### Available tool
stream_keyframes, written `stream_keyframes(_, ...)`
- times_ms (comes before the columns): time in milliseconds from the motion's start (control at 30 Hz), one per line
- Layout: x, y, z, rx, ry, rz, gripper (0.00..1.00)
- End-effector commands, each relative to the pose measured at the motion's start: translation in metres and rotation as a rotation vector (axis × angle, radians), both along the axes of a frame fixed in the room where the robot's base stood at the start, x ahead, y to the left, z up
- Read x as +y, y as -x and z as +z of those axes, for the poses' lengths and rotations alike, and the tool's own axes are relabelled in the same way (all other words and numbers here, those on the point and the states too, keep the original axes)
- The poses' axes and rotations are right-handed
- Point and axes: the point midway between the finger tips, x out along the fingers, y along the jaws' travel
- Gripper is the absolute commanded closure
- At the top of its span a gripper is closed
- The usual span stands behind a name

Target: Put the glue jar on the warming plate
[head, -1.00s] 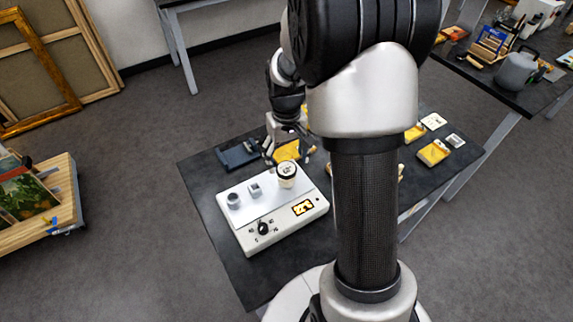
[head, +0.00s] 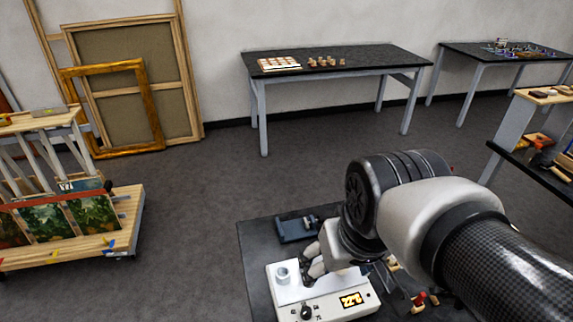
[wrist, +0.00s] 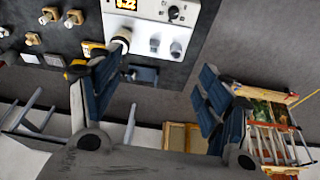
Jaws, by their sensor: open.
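The warming plate (head: 350,305) is a white box with a dial and a lit display at the bottom of the head view. It also shows at the top of the wrist view (wrist: 148,12). The glue jar (wrist: 121,37), pale with a light lid, stands on the plate near its edge in the wrist view, close to the left fingertip. My arm hides it in the head view now. My gripper (head: 311,262) is over the plate area. In the wrist view my gripper (wrist: 158,72) has its fingers wide apart, with nothing held between them.
A small grey cup (head: 283,274) sits on the plate's left part. A dark blue tray (head: 297,228) lies behind the plate on the black table. A painting rack (head: 75,215) stands left, and a far table (head: 345,62) stands at the back. Floor between them is clear.

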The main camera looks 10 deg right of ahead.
Motion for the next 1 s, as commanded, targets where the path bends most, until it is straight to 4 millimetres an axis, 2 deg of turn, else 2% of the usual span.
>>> stream_keyframes(33, 0.005, 0.014, 0.002, -0.029, -0.001, 0.011, 0.29)
stream_keyframes(100, 0.010, 0.028, 0.003, -0.054, -0.003, 0.020, 0.29)
stream_keyframes(267, 0.015, 0.045, 0.001, -0.084, -0.008, 0.030, 0.29)
stream_keyframes(1000, 0.015, 0.046, -0.001, -0.087, -0.008, 0.030, 0.29)
